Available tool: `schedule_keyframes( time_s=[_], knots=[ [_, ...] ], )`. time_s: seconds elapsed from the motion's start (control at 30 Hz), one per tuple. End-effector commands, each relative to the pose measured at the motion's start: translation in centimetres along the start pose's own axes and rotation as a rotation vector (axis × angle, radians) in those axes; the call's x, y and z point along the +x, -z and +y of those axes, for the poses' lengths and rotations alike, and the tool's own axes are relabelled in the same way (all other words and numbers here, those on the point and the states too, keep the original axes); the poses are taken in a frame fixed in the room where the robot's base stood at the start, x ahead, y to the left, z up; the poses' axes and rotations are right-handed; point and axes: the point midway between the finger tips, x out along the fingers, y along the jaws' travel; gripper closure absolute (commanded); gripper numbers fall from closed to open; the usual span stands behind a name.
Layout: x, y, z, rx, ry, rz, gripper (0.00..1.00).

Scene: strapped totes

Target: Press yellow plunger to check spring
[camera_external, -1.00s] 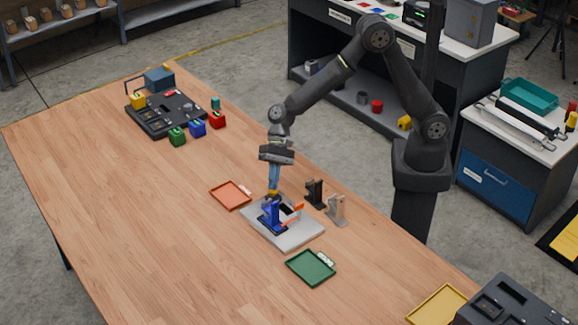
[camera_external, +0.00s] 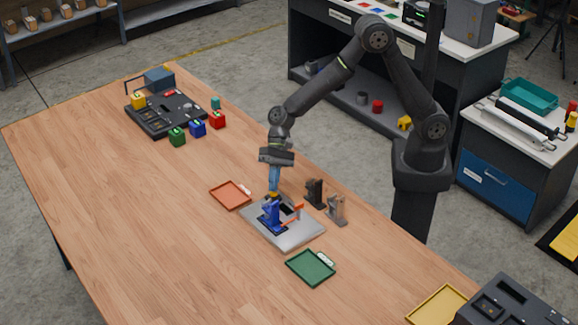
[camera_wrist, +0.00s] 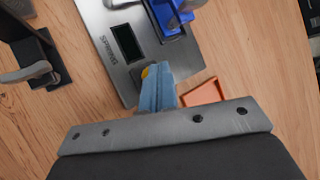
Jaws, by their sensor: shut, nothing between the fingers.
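The blue fixture (camera_wrist: 175,18) and the plate (camera_wrist: 100,30) also show there.
A black stand (camera_external: 315,192) and a grey stand (camera_external: 337,209) are close on the right of the plate. A red tray (camera_external: 231,195) lies behind left and a green tray (camera_external: 310,268) in front. An orange part (camera_external: 293,216) is at the plate.

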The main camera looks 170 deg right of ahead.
Motion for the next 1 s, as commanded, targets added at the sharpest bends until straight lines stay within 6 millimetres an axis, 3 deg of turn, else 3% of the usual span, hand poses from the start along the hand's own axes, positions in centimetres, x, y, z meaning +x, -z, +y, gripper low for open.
schedule_keyframes(
  time_s=[0.73, 1.0],
  knots=[
    [0.44, 0.32, 0.36, 0.002, -0.001, 0.0, 1.0],
    [-0.25, -0.19, -0.17, 0.001, 0.0, 0.0, 1.0]
  ],
)
